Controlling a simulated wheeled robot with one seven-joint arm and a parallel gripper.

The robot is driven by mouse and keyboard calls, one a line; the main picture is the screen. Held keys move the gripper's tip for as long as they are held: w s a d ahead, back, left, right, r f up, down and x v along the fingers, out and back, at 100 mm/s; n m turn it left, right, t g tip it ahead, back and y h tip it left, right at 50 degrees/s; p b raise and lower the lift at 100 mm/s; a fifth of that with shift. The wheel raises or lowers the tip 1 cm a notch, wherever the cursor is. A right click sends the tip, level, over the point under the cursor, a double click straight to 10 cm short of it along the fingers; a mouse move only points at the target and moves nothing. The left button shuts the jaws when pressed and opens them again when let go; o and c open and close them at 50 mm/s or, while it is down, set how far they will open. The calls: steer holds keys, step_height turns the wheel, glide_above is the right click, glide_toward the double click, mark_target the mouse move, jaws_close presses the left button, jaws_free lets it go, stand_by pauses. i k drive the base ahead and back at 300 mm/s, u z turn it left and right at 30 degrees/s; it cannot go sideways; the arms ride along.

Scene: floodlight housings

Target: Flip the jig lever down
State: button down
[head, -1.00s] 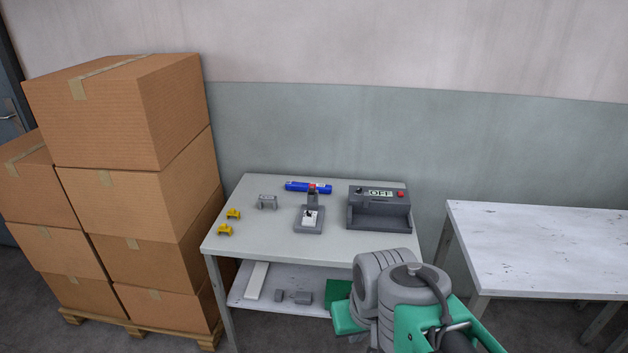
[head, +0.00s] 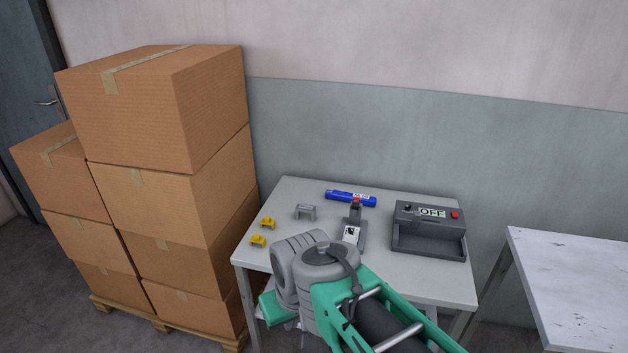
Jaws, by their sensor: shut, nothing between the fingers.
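The jig (head: 361,238) is a small grey fixture with a pale plate, standing on the middle of the grey table (head: 425,281). My grey and green arm hides the front of the jig's base. My gripper's fingers do not show in this view.
A blue cylinder (head: 351,198) lies behind the jig. A grey box marked OFF (head: 429,232) stands to its right. A grey bracket (head: 305,212) and two yellow clips (head: 267,223) lie to its left. Stacked cartons (head: 165,190) stand left of the table.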

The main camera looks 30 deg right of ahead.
mark_target(356, 202)
steer(key=z, duration=0.1)
steer(key=i, duration=0.8)
steer(key=z, duration=0.8)
steer(key=i, duration=0.4)
steer(key=z, duration=0.45)
